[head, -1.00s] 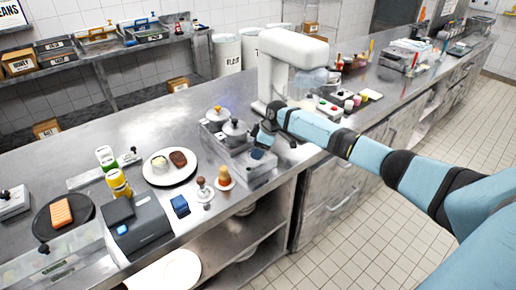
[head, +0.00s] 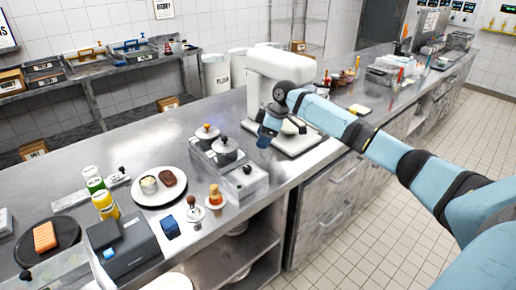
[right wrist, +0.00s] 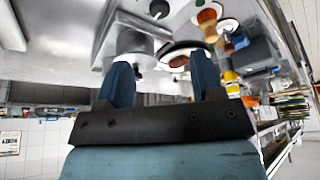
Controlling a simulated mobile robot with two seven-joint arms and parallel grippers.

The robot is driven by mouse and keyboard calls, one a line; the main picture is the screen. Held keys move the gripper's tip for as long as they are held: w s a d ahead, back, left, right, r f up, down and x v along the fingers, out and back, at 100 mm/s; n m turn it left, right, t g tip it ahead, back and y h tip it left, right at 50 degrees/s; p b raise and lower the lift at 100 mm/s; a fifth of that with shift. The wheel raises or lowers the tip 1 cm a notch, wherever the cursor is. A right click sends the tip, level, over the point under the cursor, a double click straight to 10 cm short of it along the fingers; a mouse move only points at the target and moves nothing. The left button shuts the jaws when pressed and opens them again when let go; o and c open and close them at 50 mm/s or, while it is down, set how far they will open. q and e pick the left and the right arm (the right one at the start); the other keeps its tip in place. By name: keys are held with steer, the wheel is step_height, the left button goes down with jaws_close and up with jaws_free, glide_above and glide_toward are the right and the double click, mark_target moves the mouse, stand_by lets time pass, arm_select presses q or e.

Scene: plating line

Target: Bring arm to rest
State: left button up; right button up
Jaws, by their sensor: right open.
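My right arm reaches in from the right in the head view. Its right gripper (head: 264,140) hangs above the counter (head: 290,178), between the steel unit with lidded pots and the white stand mixer. In the right wrist view the right gripper (right wrist: 163,82) has its two blue fingers well apart, with nothing held between them. My left arm and left gripper are not in view.
The steel pot unit (head: 246,184) stands just left of the gripper. The white mixer (head: 285,62) stands right behind it. A white plate (head: 147,196) with food, a dark scale (head: 128,252) and bottles crowd the counter's left. The tiled floor at right is clear.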

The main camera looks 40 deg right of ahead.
steer(key=shift+s+d+r, duration=0.1)
steer(key=shift+r, duration=0.25)
steer(key=shift+f, duration=0.1)
steer(key=s+a+f, duration=1.7)
steer(key=s+a, duration=0.1)
steer(key=a, duration=0.3)
steer(key=s+r+m+h, duration=0.3)
steer(key=s+m, duration=0.5)
steer(key=s, duration=1.5)
steer(key=w+a+f+n+t+y+p, duration=0.1)
steer(key=w+a+f+t+y+p, duration=0.1)
steer(key=w+a+f+t+p, duration=0.2)
steer(key=w+a+f+t, duration=0.2)
steer(key=a+f+t, duration=0.1)
steer(key=f+t, duration=0.1)
steer(key=shift+f+y+p, duration=0.3)
steer(key=shift+f+y, duration=0.1)
